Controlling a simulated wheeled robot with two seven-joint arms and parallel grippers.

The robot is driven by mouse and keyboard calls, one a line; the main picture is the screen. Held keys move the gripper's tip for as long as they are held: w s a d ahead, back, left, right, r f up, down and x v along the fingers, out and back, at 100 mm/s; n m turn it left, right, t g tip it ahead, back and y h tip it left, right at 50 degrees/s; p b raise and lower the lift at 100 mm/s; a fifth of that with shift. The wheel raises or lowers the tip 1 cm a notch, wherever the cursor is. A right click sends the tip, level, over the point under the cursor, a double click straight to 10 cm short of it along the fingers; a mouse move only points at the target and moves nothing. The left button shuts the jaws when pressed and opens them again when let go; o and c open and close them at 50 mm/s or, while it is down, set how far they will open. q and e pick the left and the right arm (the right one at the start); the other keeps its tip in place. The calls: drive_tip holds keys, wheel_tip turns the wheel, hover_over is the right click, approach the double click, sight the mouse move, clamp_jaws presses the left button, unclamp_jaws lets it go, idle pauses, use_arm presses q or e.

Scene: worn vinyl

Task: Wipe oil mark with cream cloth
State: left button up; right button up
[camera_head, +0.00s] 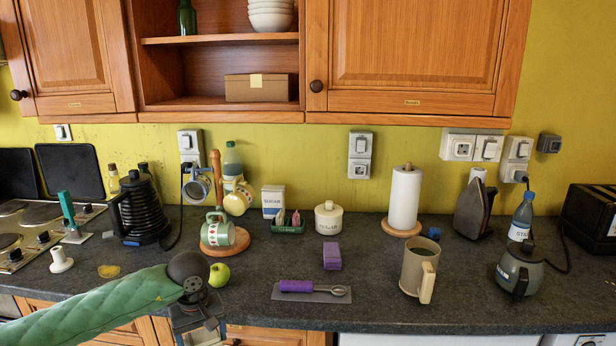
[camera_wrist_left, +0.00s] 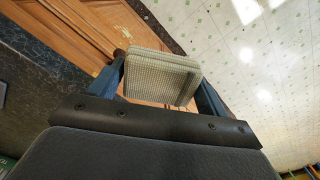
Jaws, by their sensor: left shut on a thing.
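The cream cloth (camera_wrist_left: 162,77), a folded pad with a woven grid texture, is between the fingers of my left gripper (camera_wrist_left: 158,92) in the left wrist view. The gripper is shut on it, and cabinet doors and floor show behind it. In the head view my left gripper (camera_head: 203,335) points down at the counter's front edge, left of centre; the cloth cannot be made out there. The oil mark (camera_head: 108,270), a small amber patch, lies on the dark counter at the left, apart from the gripper. My right gripper is not in view.
A green apple (camera_head: 219,275) sits right beside my left wrist. A white stand (camera_head: 61,260) is left of the mark, and a black kettle (camera_head: 140,210) is behind it.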

use_arm(q)
drive_tip(key=s+d+f+m, duration=0.2)
drive_tip(key=d+f+m, duration=0.2)
drive_tip(key=f+m, duration=0.2)
drive_tip(key=shift+s+f, duration=0.25)
drive_tip(key=shift+f, duration=0.05)
